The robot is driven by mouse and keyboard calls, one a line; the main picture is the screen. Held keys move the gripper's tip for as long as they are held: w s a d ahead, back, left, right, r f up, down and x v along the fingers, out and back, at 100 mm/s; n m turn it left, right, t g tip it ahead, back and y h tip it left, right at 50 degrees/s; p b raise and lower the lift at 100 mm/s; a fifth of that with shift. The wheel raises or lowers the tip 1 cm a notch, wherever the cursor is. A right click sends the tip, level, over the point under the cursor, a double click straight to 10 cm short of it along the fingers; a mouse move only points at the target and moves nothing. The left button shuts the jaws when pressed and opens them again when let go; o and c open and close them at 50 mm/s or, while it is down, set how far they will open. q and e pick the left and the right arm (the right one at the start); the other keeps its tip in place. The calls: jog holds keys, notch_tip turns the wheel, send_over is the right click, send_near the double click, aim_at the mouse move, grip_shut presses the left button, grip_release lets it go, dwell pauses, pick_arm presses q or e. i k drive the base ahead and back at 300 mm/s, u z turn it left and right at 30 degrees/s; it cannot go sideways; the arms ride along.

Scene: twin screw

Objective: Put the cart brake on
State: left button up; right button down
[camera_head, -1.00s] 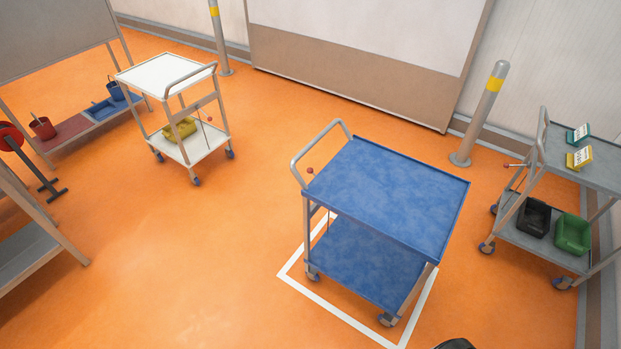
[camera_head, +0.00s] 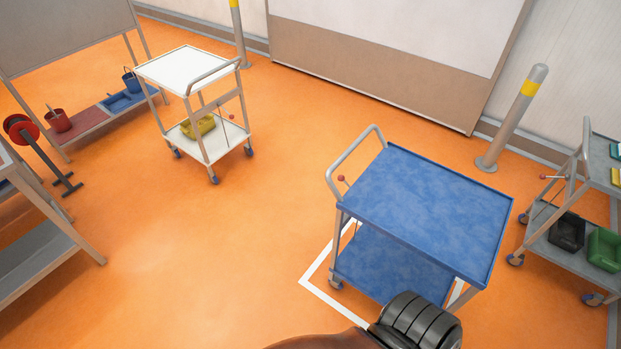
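The blue cart (camera_head: 425,215) stands on the white floor outline (camera_head: 318,270), right of the middle, with two blue shelves and a grey push handle (camera_head: 352,158) at its left end. A small red knob (camera_head: 341,178), on a lever at the handle end, shows just below the handle. A dark ribbed part of one of my arms (camera_head: 420,318) comes in at the bottom and covers the cart's near lower corner. Neither gripper's fingers show, and I cannot tell which arm this is.
A white cart (camera_head: 190,72) with a yellow bin stands back left. A grey cart (camera_head: 540,225) with black and green bins is at the right edge. A bollard (camera_head: 512,120) stands behind the blue cart. The orange floor (camera_head: 230,250) left of the blue cart is clear.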

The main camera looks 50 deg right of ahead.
aim_at(340, 177)
jog(key=z, duration=0.35)
jog(key=i, duration=0.85)
jog(key=z, duration=0.8)
